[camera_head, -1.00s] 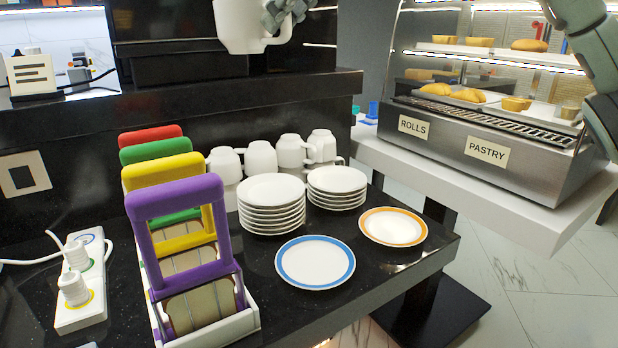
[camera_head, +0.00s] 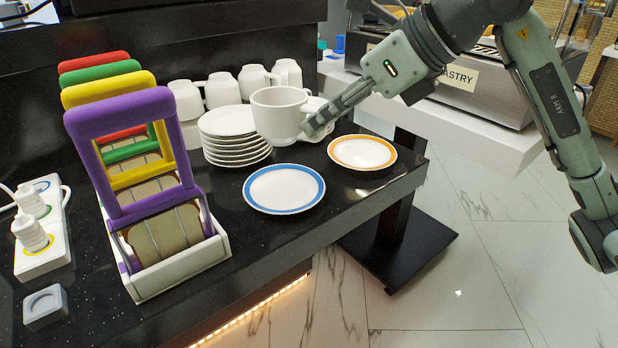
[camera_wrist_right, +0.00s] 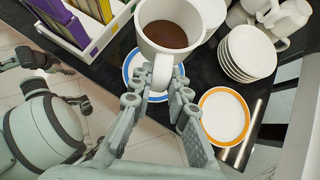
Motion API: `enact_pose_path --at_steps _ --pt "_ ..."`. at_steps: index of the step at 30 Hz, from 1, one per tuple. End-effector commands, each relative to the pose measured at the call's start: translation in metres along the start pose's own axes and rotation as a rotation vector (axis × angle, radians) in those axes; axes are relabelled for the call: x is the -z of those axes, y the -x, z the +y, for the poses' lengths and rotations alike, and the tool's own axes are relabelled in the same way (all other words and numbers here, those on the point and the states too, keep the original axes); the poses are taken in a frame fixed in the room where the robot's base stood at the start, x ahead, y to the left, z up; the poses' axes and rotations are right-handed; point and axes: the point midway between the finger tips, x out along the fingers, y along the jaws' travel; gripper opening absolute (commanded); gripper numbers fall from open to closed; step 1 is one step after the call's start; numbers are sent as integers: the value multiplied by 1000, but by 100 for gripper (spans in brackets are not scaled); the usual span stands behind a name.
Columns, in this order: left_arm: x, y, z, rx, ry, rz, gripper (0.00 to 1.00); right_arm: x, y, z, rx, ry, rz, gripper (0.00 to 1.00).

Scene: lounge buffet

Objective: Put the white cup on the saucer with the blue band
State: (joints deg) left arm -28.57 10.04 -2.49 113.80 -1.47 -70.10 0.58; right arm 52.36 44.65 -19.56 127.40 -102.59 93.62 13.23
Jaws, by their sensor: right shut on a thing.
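The white cup (camera_head: 278,115) is upright in the air, with brown contents showing in the right wrist view (camera_wrist_right: 172,33). My right gripper (camera_head: 312,124) is shut on its handle, on the cup's right side in the head view. The saucer with the blue band (camera_head: 284,188) lies empty on the black counter, below the cup and nearer the front. In the right wrist view the cup and fingers partly cover this saucer (camera_wrist_right: 129,72). My left gripper is outside the head view; grey parts of mine at the left of the wrist view do not show its state.
An orange-banded saucer (camera_head: 362,152) lies just right of the blue one. Stacked white plates (camera_head: 228,122) and several other white cups (camera_head: 222,90) stand behind. A toast rack (camera_head: 215,250) with coloured handles stands left. The counter's front edge is close.

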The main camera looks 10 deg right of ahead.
Motion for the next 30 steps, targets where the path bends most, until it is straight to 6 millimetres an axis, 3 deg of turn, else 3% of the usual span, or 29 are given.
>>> enact_pose_path --at_steps 6,18,30 --pt "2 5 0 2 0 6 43 28 -27 1 -5 -4 4 0" --pt "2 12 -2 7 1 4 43 64 -62 1 -5 -3 3 0" --pt "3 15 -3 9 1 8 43 70 -69 0 -2 0 0 0"
